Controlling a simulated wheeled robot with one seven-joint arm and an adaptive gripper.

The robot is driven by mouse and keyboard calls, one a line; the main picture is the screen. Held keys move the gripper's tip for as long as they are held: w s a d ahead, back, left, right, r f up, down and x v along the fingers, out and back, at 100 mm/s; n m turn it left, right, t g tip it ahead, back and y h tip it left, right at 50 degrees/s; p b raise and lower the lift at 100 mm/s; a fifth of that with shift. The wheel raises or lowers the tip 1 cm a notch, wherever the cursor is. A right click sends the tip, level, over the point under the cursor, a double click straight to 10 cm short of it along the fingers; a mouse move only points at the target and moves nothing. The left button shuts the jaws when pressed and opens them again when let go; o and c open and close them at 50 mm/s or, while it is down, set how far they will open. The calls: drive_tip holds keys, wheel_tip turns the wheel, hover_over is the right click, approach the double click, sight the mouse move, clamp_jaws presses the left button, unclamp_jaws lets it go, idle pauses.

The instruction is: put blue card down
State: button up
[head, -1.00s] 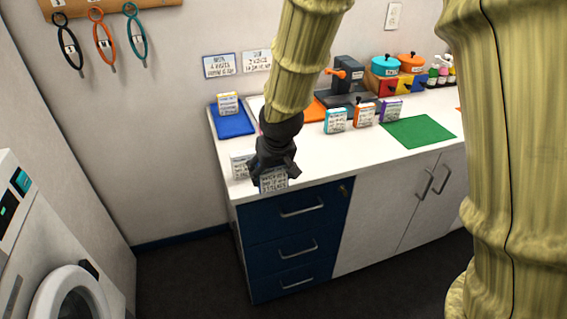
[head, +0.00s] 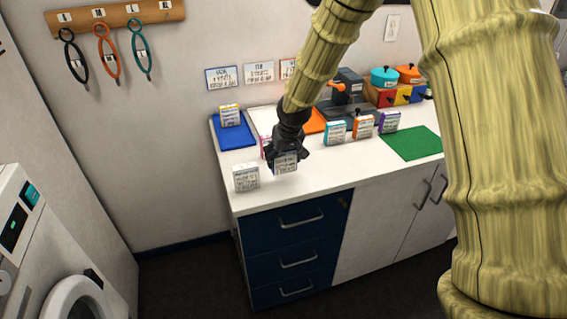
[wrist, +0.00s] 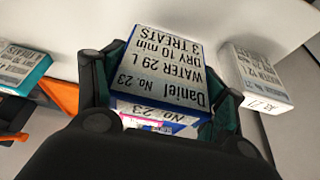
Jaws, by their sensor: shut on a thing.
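My gripper (head: 286,151) is shut on the blue card (head: 286,163), a small box with a white printed face and blue edges. In the wrist view the card (wrist: 165,65) sits between the two fingers, its print reading Daniel No. 23. The gripper holds it over the white counter (head: 320,178), left of the middle; I cannot tell whether its lower edge touches the top. A pink-edged piece shows just left of the gripper in the head view, mostly hidden behind it.
A white card (head: 246,178) stands near the front left corner. A yellow card (head: 230,116) is on the blue mat (head: 236,138). Teal (head: 335,132), orange (head: 363,127) and purple (head: 389,123) cards stand to the right, before the green mat (head: 412,144). The front counter strip is clear.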

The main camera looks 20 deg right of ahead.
sight(284, 163)
drive_tip(key=shift+w+d+f+p, duration=0.15)
drive_tip(key=shift+f+p, duration=0.4)
drive_tip(key=shift+f, duration=1.3)
drive_tip(key=o, duration=1.4)
drive_tip(key=shift+f, duration=0.1)
drive_tip(key=shift+r, duration=0.25)
drive_tip(key=shift+r, duration=0.3)
drive_tip(key=shift+b+v, duration=0.95)
drive_tip(key=shift+v, duration=4.65)
